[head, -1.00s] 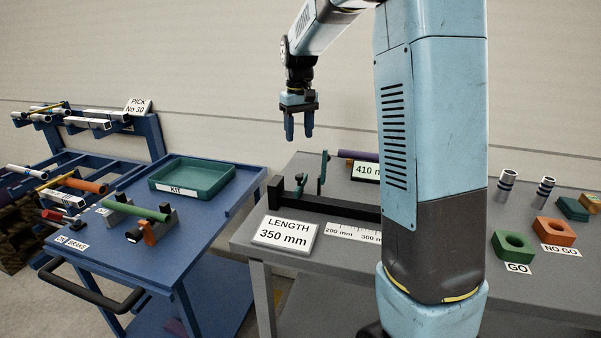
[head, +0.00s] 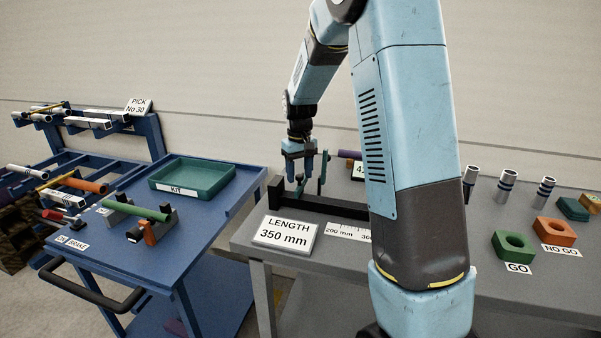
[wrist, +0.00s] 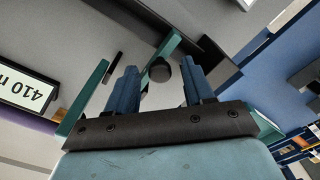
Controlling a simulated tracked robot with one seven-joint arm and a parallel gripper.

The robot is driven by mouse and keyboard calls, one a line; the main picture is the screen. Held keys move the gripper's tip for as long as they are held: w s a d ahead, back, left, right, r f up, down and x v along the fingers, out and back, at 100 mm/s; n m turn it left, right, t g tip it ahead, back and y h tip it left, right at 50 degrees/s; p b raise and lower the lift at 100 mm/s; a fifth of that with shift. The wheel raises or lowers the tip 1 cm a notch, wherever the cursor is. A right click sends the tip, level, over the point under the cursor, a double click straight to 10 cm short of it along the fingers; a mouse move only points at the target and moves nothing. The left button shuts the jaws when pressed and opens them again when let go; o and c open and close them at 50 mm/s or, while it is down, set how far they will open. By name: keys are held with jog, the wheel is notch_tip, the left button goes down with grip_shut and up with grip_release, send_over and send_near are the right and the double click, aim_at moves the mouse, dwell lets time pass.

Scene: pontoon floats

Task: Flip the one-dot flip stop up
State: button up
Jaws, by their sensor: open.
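My gripper (head: 300,170) is open, pointing down over the black rail (head: 335,207) of the length gauge. A green flip stop (head: 300,184) sits on the rail just under the fingertips. A taller green flip stop (head: 322,176) stands upright just right of the fingers. In the wrist view, a green bar (wrist: 172,45) with a dark round knob (wrist: 160,70) shows between the two blue fingers, apart from both. Another green bar (wrist: 88,95) lies outside the left finger. No dot marks are readable, so I cannot tell which stop has one dot.
A "LENGTH 350 mm" sign (head: 284,234) and a ruler strip (head: 346,231) lie in front of the rail. A "410 m" sign (wrist: 26,90) is beside the stops. The blue cart with the green kit tray (head: 192,193) stands left.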

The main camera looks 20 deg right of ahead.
jog(key=shift+f, duration=0.1)
jog(key=shift+c, duration=0.5)
grip_shut()
jog(key=shift+d, duration=0.1)
